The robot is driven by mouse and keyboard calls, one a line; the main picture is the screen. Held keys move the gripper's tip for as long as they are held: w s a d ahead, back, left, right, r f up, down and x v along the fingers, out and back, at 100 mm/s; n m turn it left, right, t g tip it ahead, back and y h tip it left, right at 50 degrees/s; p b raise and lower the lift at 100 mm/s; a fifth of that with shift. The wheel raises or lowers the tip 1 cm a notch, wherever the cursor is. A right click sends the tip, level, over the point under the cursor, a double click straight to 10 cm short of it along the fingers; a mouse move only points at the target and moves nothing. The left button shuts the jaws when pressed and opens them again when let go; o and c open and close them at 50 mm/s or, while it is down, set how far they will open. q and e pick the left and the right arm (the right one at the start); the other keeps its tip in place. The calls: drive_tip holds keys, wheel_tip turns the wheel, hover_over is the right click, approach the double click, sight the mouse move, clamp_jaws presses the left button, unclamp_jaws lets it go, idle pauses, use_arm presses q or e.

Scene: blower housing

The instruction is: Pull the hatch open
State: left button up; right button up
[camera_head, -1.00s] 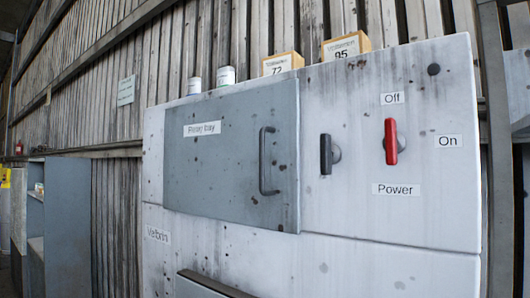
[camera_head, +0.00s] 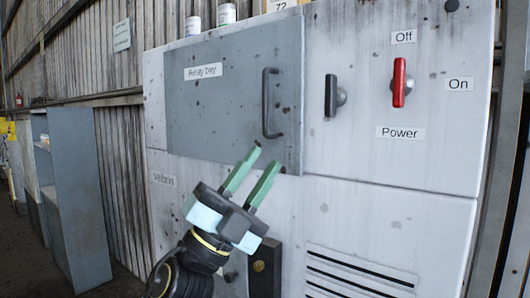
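The hatch is a grey door (camera_head: 215,110) labelled "Relay bay" on the front of a white cabinet. It looks shut. Its dark vertical bar handle (camera_head: 266,103) is near the door's right edge. My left gripper (camera_head: 261,164) has green fingers and comes up from below. Its fingers are apart with nothing between them, and the tips are just below the handle's lower end in the picture. I cannot tell how far they are from the door's surface. My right gripper is not in view.
A black knob (camera_head: 331,96) and a red power switch (camera_head: 399,83) stick out right of the hatch. Vent slots (camera_head: 360,270) are at the lower right. White cans (camera_head: 226,14) stand on the cabinet top. A grey shelf unit (camera_head: 80,200) stands at the left.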

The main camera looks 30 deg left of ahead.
use_arm(q)
drive_tip(key=s+d+r+m+g+h, duration=0.25)
drive_tip(key=m+g+h, duration=0.25)
drive_tip(key=m+g, duration=0.3)
drive_tip(key=s+d+r+m+g+h, duration=0.25)
drive_tip(key=m+g+h, duration=0.3)
drive_tip(key=m, duration=0.45)
drive_tip(key=n+t+y, duration=0.2)
drive_tip(key=t+y, duration=0.4)
drive_tip(key=y, duration=1.3)
approach(263, 96)
drive_tip(key=shift+m, duration=0.3)
drive_tip(key=p+x, duration=0.3)
drive_tip(key=x, duration=0.7)
drive_tip(key=shift+w+p, duration=0.3)
drive_tip(key=shift+p, duration=0.1)
clamp_jaws()
